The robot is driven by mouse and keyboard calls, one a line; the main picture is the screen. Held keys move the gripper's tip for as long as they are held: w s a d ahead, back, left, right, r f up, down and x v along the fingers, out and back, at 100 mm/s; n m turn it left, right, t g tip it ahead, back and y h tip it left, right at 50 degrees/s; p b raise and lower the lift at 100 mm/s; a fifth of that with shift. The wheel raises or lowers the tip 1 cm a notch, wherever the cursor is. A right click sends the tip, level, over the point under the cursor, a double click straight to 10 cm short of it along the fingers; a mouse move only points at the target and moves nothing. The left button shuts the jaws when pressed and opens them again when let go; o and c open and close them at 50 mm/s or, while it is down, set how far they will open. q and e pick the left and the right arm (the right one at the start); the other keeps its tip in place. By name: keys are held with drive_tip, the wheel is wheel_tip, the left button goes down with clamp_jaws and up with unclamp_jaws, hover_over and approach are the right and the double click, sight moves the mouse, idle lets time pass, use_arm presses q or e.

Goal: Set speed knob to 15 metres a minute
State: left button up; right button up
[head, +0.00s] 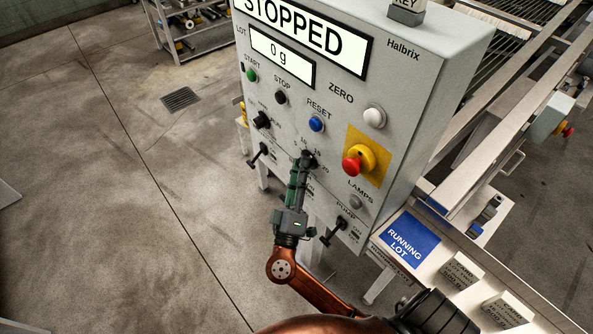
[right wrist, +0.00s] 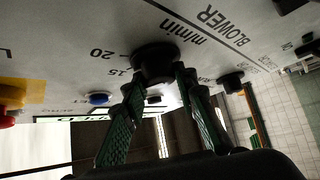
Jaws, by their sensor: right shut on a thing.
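The black speed knob (head: 312,161) sits low on the grey control panel, with small scale numbers around it. In the right wrist view the knob (right wrist: 155,60) shows large, with "15", "20" and "m/min" printed near it. My right gripper (head: 304,163) reaches up to the knob from below. In the right wrist view its two green-padded fingers (right wrist: 161,82) are on either side of the knob and shut on it. I cannot tell which mark the knob points to. My left gripper is not in view.
The panel's display (head: 305,30) reads "STOPPED", with "0 g" (head: 281,56) below. A red emergency button (head: 352,165) on yellow is right of the knob. A blue RESET button (head: 316,124) is above. A PUMP switch (head: 334,231) is below. Open floor lies left.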

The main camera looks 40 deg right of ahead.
idle(0.5)
drive_tip(key=o, duration=1.2)
drive_tip(key=shift+c, duration=0.2)
drive_tip(key=v, duration=1.2)
